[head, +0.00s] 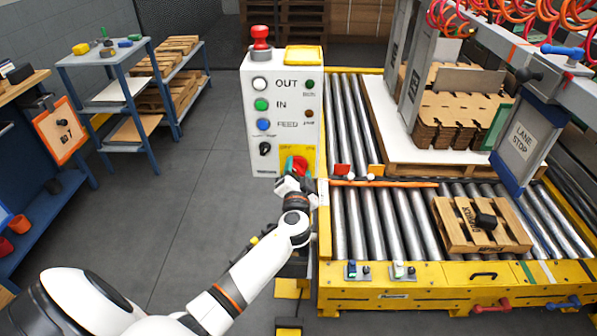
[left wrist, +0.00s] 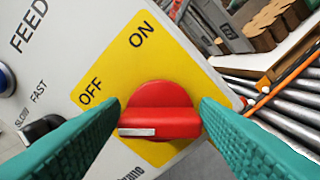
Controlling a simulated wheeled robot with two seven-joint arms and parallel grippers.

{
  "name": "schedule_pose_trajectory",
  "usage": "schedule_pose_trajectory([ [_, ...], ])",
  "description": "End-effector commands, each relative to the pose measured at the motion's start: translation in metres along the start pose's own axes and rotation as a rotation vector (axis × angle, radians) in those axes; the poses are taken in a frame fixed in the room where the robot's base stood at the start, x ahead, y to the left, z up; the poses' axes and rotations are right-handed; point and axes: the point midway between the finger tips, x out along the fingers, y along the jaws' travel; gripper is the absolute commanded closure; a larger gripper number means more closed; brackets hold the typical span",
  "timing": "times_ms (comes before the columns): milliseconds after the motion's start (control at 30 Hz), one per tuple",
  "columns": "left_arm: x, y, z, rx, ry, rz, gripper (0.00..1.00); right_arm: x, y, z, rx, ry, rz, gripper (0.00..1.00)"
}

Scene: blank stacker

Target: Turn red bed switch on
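The red bed switch (left wrist: 160,118) is a round red knob with a raised bar on a yellow plate (left wrist: 112,62) marked OFF and ON. In the left wrist view the white mark on its bar points left, on the OFF side. In the head view the switch (head: 296,165) sits low on the white control panel. My left gripper (left wrist: 160,108) has its teal fingers spread on either side of the knob; whether they touch it is unclear. The left gripper also shows just below the switch in the head view (head: 297,178). My right gripper is not in view.
The panel (head: 262,150) also carries OUT, IN and FEED buttons, a black selector (head: 265,148) and a red stop button (head: 260,36) on top. A roller conveyor (head: 385,220) with a wooden pallet (head: 455,235) stands to the right. Open floor (head: 190,200) lies left.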

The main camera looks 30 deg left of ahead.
Motion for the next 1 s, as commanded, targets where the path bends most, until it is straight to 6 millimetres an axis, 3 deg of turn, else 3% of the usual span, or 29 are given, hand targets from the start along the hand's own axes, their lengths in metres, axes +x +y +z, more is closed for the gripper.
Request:
schedule_pose_trajectory([
  [33,-0.0002,-0.0001,0.0000,0.000,0.000,0.000,0.52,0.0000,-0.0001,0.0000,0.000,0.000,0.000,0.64],
  [167,-0.0003,-0.0002,0.0000,0.000,0.000,0.000,0.72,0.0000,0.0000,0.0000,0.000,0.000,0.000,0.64],
  [567,-0.0006,-0.0012,-0.0004,0.082,0.000,-0.001,0.72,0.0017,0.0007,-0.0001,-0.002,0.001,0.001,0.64],
  [1000,-0.0006,-0.0032,-0.0007,0.452,0.000,-0.001,0.72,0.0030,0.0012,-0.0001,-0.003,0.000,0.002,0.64],
])
